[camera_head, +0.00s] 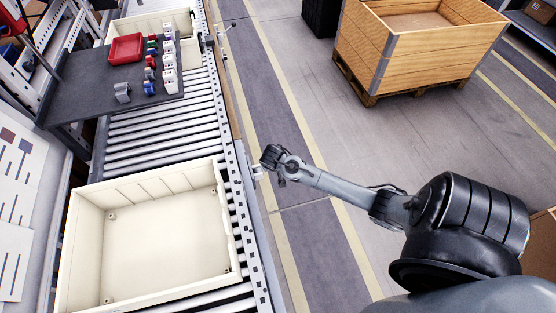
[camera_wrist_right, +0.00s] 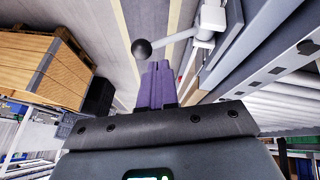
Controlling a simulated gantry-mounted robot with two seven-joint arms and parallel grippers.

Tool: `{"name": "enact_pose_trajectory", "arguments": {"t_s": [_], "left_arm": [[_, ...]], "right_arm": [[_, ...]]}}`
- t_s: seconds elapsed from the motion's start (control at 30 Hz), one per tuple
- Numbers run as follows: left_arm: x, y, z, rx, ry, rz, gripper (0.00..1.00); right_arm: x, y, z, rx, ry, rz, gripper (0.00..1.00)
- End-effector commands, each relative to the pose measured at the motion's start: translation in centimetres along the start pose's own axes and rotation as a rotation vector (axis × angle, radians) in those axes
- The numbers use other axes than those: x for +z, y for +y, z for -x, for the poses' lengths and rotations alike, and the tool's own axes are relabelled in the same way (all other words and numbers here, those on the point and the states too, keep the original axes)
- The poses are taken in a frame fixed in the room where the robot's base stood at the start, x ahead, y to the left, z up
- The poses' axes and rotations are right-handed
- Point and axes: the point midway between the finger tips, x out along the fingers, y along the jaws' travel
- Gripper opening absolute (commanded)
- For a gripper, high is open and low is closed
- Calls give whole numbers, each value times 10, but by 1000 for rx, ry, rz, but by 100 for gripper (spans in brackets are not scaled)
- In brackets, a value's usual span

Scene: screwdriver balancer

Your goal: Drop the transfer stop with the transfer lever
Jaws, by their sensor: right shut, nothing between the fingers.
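In the right wrist view a lever with a round black knob (camera_wrist_right: 141,48) and a pale arm joins a whitish pivot bracket (camera_wrist_right: 208,22) on the conveyor's side. My right gripper's purple fingers (camera_wrist_right: 158,82) are shut and empty, with their tips close below the knob in the picture; I cannot tell whether they touch it. In the head view my right gripper (camera_head: 268,158) is beside the conveyor's right rail, by a small pale bracket (camera_head: 258,172). Another small lever (camera_head: 230,27) is on the rail farther back. I cannot make out the transfer stop. My left gripper is not in view.
A cream tote (camera_head: 228,222) sits on the near rollers, with bare rollers (camera_head: 150,140) behind it. A dark board (camera_head: 85,85) with a red bin (camera_head: 126,48) and several small parts is at the upper left. A wooden crate (camera_head: 425,55) stands right; the floor between is clear.

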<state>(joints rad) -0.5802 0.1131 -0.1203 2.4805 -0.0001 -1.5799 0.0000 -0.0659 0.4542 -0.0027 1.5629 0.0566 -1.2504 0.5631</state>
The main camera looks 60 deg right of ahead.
Motion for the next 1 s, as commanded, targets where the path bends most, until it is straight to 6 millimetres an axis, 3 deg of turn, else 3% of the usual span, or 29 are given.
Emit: {"name": "enact_pose_trajectory", "arguments": {"t_s": [0.1, 0.33, 1.0], "left_arm": [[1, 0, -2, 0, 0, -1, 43], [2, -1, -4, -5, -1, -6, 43], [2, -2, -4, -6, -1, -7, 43]], "right_arm": [[1, 5, -18, 1, -1, -1, 0], [2, 15, -38, 1, 1, 0, 0], [1, 12, -43, -19, 6, -1, 0]]}}
